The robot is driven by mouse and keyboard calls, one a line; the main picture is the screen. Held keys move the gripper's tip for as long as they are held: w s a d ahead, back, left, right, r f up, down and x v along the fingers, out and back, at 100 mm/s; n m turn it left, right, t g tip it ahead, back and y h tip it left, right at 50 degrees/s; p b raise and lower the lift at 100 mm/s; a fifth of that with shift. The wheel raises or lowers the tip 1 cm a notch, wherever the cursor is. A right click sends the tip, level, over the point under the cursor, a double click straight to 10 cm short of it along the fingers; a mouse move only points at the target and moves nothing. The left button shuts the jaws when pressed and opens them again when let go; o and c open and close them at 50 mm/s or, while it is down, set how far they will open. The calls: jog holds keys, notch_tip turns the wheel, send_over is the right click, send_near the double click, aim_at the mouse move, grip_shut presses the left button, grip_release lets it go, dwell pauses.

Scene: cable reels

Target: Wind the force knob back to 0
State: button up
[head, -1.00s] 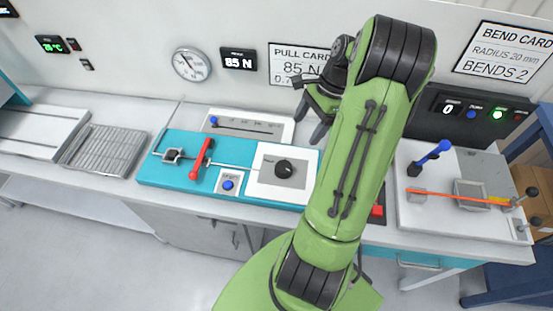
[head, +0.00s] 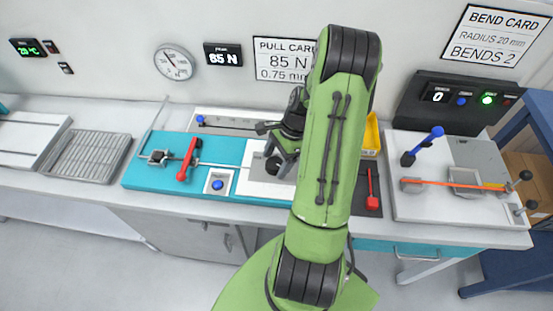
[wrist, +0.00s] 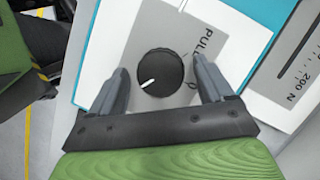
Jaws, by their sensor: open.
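The force knob is a round black dial with a white pointer mark. In the wrist view the knob (wrist: 160,72) sits on a grey and white panel (wrist: 205,25), with its mark toward the lower left. In the head view the knob (head: 272,166) shows beside my gripper (head: 285,160), partly covered by it. In the wrist view my gripper (wrist: 164,88) is open, one finger on each side of the knob. A gap shows between the knob and each finger. Height above the panel cannot be told.
The teal pull rig (head: 150,176) carries a red lever (head: 189,160) and a blue button (head: 217,185). A display (head: 223,56) reads 85 N beside a round gauge (head: 174,63). A red-handled tool (head: 371,190) and the bend rig (head: 455,205) stand to the right.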

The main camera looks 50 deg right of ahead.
jog(key=c, duration=1)
jog(key=shift+n, duration=0.4)
